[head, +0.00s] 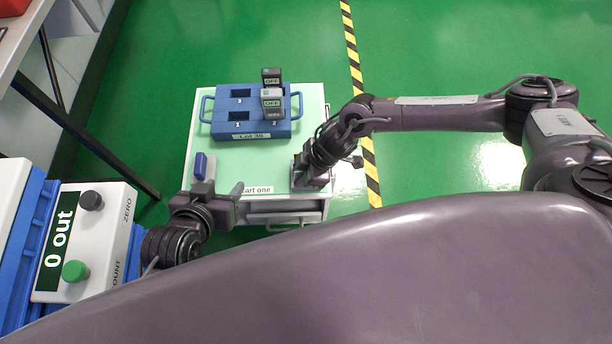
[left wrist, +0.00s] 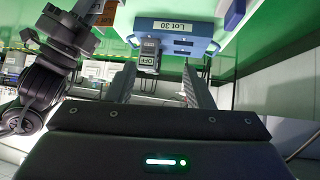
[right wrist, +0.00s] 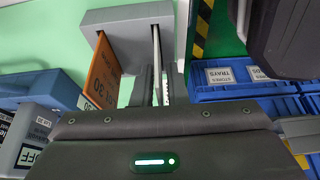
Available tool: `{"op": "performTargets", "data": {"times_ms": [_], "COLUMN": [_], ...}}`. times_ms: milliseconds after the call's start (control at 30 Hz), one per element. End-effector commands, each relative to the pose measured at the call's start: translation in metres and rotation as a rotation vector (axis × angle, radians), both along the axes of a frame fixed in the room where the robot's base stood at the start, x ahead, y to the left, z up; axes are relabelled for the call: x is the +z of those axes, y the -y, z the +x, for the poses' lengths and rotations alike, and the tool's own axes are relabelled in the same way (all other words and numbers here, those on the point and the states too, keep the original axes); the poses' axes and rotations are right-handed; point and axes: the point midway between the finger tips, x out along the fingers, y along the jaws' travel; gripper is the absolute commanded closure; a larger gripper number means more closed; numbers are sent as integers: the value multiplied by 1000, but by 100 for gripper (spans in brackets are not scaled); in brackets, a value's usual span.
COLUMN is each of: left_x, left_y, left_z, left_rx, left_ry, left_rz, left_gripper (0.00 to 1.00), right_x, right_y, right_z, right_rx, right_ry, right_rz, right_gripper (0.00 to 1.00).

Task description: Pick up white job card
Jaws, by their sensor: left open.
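The white job card (right wrist: 156,60) shows as a thin edge-on strip in the right wrist view, at a slot of a grey card holder (right wrist: 125,20). An orange card (right wrist: 103,70) stands beside it in the same holder. My right gripper (right wrist: 158,80) has its fingers close together on both sides of the white card; it appears shut on it. In the head view my right gripper (head: 308,182) is at the right side of the cart top and hides the card. My left gripper (head: 221,188) is open and empty over the cart's front left; it also shows in the left wrist view (left wrist: 157,80).
A small blue item (head: 201,165) stands at the left edge. A counter box (head: 110,220) reads "0 out". Blue crates (right wrist: 240,92) stand nearby.

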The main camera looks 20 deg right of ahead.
Motion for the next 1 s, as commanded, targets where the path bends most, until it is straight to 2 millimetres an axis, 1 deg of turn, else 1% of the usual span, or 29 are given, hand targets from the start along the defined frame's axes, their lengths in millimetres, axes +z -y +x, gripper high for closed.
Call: {"op": "performTargets", "data": {"times_ms": [33, 100, 467, 667, 733, 867, 967, 1000], "left_x": [0, 0, 0, -4, -14, -28, -39, -42], "left_y": [0, 0, 0, -2, -4, -10, -15, -18], "left_z": [0, 0, 0, -4, -15, -32, -49, -54], "left_rx": [0, 0, 1, -3, -6, -13, -20, -21], "left_ry": [0, 0, -2, -32, -87, -180, -266, -299], "left_rz": [0, 0, 1, 15, 34, 73, 109, 124], "left_gripper": [53, 53, 53, 53, 53, 53, 53, 53], "right_x": [0, 0, 0, 6, 10, 20, 30, 36], "right_y": [0, 0, 0, 0, 0, 0, 0, 0], "right_z": [0, 0, 0, 0, 0, 0, 0, 1], "right_rx": [0, 0, 0, 0, 0, 0, 0, 0], "right_ry": [0, 0, 0, 0, 0, 0, 1, 3], "right_rz": [0, 0, 0, 1, 1, 0, 1, 1], "right_gripper": [94, 100, 100, 100, 100, 100, 100, 100]}}
